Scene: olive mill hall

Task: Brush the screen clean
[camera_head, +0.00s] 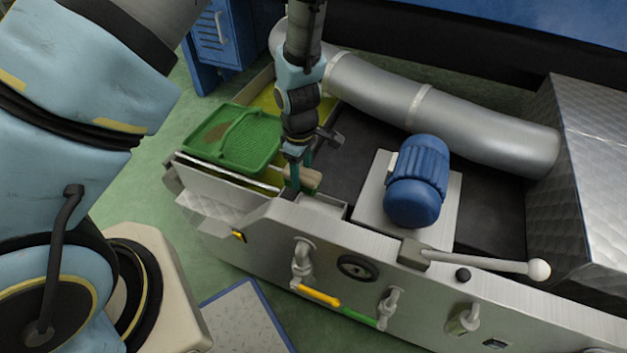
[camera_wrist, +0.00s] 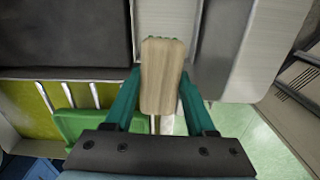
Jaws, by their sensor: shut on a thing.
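My gripper (camera_head: 298,180) is shut on a brush with a pale wooden back (camera_wrist: 162,75), which lies between the two green fingers in the wrist view. The brush also shows in the head view as a light wooden block (camera_head: 312,178) over the machine's front edge. Its bristles are mostly hidden. The green screen (camera_head: 257,152), with a raised handle, sits at the machine's left end, left of my gripper. Brush and screen look apart.
A thick metal pipe (camera_head: 385,95) runs behind my gripper. A blue motor (camera_head: 417,185) stands on a pale plate to the right. A lever with a white knob (camera_head: 538,269) and valve handles (camera_head: 318,295) stick out along the front. A blue locker (camera_head: 215,40) stands behind.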

